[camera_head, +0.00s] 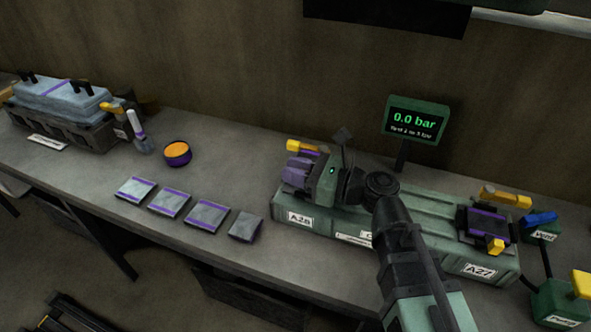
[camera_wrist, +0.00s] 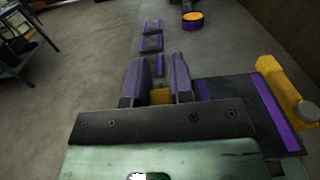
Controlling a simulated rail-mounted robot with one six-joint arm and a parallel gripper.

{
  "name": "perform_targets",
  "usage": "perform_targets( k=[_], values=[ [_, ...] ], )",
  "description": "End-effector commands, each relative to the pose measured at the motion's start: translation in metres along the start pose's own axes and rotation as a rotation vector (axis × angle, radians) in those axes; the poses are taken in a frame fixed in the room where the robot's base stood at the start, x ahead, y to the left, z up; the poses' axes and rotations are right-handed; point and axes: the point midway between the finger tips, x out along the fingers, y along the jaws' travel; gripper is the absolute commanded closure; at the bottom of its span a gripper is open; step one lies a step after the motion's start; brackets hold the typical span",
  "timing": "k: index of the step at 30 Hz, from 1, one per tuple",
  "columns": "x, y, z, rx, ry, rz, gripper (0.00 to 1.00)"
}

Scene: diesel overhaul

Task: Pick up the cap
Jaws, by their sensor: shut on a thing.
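My gripper (camera_head: 298,168) is over the left end of the green bench fixture (camera_head: 432,229), at the label A26. In the wrist view, its two purple-grey fingers (camera_wrist: 160,78) are shut on a small yellow piece, which I take to be the cap (camera_wrist: 160,97). Only a little of it shows between the fingers; the rest is hidden. In the head view the fingers and wrist hide it. Just right of the fingers in the wrist view is a dark block with purple stripes (camera_wrist: 238,108) and a yellow lever (camera_wrist: 287,92). A similar yellow piece (camera_head: 495,246) sits at the A27 end.
Several grey-and-purple pads (camera_head: 169,203) lie in a row left of the fixture. A round purple container with an orange top (camera_head: 177,152) stands behind them. A display reading 0.0 bar (camera_head: 414,122) stands behind the fixture. A blue-handled valve (camera_head: 540,220) is at the right.

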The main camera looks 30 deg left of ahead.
Motion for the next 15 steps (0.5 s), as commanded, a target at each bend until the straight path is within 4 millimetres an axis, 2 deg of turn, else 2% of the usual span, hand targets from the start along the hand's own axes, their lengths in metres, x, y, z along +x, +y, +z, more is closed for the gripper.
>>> perform_targets(
  k=[1, 6, 10, 15],
  values=[
    [0.000, 0.000, 0.033, 0.000, -0.001, 0.000, 1.00],
    [0.000, 0.000, 0.097, 0.000, -0.001, 0.000, 1.00],
    [0.000, 0.000, 0.133, 0.000, 0.000, 0.000, 1.00],
    [0.000, 0.000, 0.152, 0.000, 0.000, 0.000, 1.00]
  ],
)
